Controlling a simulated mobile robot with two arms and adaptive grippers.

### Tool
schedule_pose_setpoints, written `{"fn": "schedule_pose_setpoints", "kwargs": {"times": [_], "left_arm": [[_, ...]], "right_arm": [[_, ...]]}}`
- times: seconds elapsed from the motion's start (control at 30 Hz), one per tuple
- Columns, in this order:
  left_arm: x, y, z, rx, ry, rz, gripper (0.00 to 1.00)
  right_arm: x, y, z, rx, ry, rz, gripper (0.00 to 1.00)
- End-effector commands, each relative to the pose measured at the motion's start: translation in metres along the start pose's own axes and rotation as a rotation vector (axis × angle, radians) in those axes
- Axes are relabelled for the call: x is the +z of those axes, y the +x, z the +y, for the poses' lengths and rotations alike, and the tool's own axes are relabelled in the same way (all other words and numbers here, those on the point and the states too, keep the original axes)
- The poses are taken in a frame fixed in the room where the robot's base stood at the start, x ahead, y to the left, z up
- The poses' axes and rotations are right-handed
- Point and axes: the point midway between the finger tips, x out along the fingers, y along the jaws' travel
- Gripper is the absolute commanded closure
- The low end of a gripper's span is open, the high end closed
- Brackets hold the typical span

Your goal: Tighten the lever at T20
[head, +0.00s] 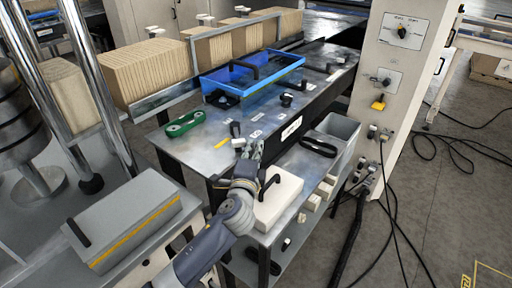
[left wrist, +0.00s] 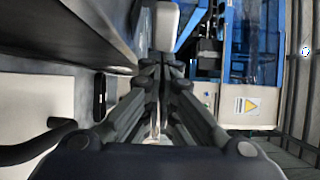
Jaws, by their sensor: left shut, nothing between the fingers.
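My left gripper (head: 252,148) reaches over the front edge of the grey metal table (head: 185,155). Its fingers are shut and empty; they also show together in the left wrist view (left wrist: 162,62). Just beyond the fingertips in the head view is a small lever (head: 236,131) with a pale and dark body. In the wrist view a pale rounded piece (left wrist: 164,22) lies just past the fingertips; I cannot tell whether they touch. Several other small dark levers, one of them here (head: 286,100), stand along the table. The labels are too small to read, so I cannot tell which is T20.
A blue tray (head: 291,79) and a green-handled item (head: 184,123) lie on the table. Below stand a white box with a black handle (head: 284,197) and a grey bin (head: 343,127). A control column (head: 397,70) rises at right. Cables cover the floor there.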

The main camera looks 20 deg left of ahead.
Motion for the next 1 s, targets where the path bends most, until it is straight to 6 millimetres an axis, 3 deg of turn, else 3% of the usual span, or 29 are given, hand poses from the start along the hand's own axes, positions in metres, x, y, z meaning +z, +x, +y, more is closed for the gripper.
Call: {"fn": "schedule_pose_setpoints", "kwargs": {"times": [0.27, 0.53, 1.0], "left_arm": [[0.011, -0.006, -0.003, 0.001, 0.007, 0.079, 1.00], [0.040, -0.021, -0.001, 0.000, 0.001, 0.123, 1.00], [0.041, -0.020, 0.000, 0.000, 0.000, 0.122, 1.00]], "right_arm": [[-0.002, -0.015, 0.000, 0.000, 0.000, 0.000, 0.47], [-0.003, -0.022, 0.001, 0.000, 0.000, 0.001, 0.47], [-0.003, -0.022, 0.001, 0.000, 0.000, 0.002, 0.47]]}}
